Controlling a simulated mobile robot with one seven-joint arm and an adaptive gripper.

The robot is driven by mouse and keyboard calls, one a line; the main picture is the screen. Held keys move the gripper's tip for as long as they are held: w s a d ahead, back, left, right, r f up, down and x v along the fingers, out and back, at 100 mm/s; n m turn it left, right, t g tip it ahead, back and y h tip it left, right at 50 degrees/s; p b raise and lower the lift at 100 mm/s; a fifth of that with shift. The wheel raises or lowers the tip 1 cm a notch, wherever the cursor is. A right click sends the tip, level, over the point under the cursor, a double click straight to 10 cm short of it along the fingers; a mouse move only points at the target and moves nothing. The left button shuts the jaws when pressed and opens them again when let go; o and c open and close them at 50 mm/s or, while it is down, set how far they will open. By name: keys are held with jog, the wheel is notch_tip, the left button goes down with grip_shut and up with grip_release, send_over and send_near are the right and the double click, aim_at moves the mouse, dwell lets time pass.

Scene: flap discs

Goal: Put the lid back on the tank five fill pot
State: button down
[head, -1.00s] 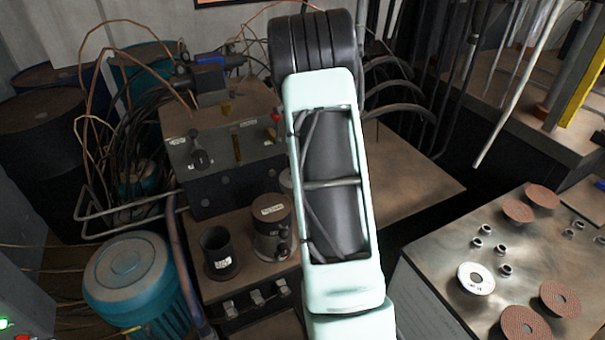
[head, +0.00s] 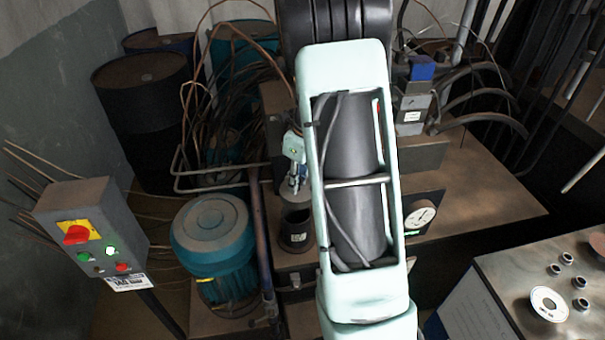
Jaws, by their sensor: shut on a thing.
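The open fill pot (head: 296,236) is a dark upright cylinder with a small white label, too small to read, left of my forearm. Its mouth is uncovered. My gripper (head: 294,186) shows just left of my forearm, above and slightly behind the pot. It is shut on a grey round lid (head: 289,198), held apart from the pot's mouth as far as I can tell. My arm hides the lid's right side and the area right of the pot.
A teal motor (head: 213,245) stands left of the pot, with a pipe (head: 264,245) between. A control box (head: 85,230) is at far left. A gauge (head: 420,216) and blue-topped valve (head: 412,105) are right of my arm. A metal table (head: 510,300) holds small parts.

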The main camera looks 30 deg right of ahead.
jog(key=shift+a+f, duration=0.1)
jog(key=shift+a, duration=0.3)
jog(key=shift+f+b, duration=2.45)
jog(key=shift+f, duration=0.65)
jog(key=shift+f+b, duration=0.6)
jog(key=shift+f, duration=1)
jog(key=c, duration=1.6)
grip_release()
jog(key=o, duration=0.5)
jog(key=shift+r, duration=0.15)
